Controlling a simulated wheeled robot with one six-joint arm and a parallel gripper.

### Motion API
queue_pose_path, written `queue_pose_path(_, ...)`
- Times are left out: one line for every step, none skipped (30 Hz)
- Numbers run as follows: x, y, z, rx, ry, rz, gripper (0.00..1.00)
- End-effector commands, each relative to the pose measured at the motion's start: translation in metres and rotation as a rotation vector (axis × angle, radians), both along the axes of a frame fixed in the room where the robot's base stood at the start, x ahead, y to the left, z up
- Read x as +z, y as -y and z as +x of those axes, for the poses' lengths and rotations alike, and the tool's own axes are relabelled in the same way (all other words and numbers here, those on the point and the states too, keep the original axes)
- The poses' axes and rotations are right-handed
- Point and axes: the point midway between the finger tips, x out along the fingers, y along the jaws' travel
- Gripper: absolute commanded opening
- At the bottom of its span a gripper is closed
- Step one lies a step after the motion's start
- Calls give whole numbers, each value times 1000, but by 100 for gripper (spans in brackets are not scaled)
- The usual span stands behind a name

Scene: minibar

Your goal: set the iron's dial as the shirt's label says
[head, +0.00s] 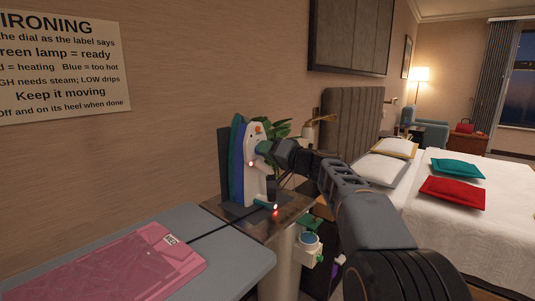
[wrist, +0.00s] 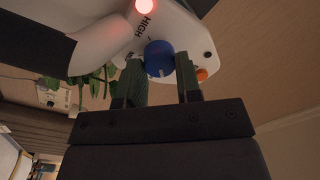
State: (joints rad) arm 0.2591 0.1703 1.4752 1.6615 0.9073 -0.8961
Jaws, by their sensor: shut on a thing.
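The iron (head: 254,152) stands upright on its heel on a small side surface, white with a blue and green soleplate side. In the wrist view its white body (wrist: 105,35) shows the word HIGH beside a glowing red lamp (wrist: 144,5). Its blue dial (wrist: 158,55) has a pale mark and sits between my fingertips. My gripper (wrist: 160,68) is shut on the dial; it also shows in the head view (head: 270,150). The pink shirt (head: 130,265) lies on the ironing board, with a small white label (head: 172,239) too small to read.
The grey ironing board (head: 225,262) fills the lower left. A dark cord crosses it to the iron. A plant (head: 278,127) stands behind the iron. A wall sign (head: 62,65) gives ironing rules. The bed (head: 475,215) lies to the right, behind my arm.

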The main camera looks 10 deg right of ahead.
Motion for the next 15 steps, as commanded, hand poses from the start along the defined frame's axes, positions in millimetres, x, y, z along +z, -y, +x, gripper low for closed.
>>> queue_pose_path(0, 0, 0, 1, -2, 4, 8)
queue_pose_path(0, 0, 0, 1, -3, 5, 8)
queue_pose_path(1, 0, 0, 0, -4, 8, 8)
queue_pose_path(1, 0, 0, 0, -5, 9, 8)
queue_pose_path(1, 0, 0, 0, -5, 10, 8)
queue_pose_path(1, 0, 0, 0, -5, 10, 8)
queue_pose_path(1, 0, 0, 0, -6, 10, 8)
queue_pose_path(1, 0, 0, 0, -6, 10, 8)
queue_pose_path(1, 0, 0, 1, -5, 10, 8)
queue_pose_path(1, 0, 0, 1, -5, 10, 8)
queue_pose_path(1, 0, 0, 1, -5, 10, 8)
queue_pose_path(1, 0, 0, 1, -5, 10, 8)
queue_pose_path(1, 0, 0, 1, -5, 10, 8)
queue_pose_path(1, 0, 0, 1, -5, 10, 8)
queue_pose_path(1, 0, 0, 1, -4, 9, 35)
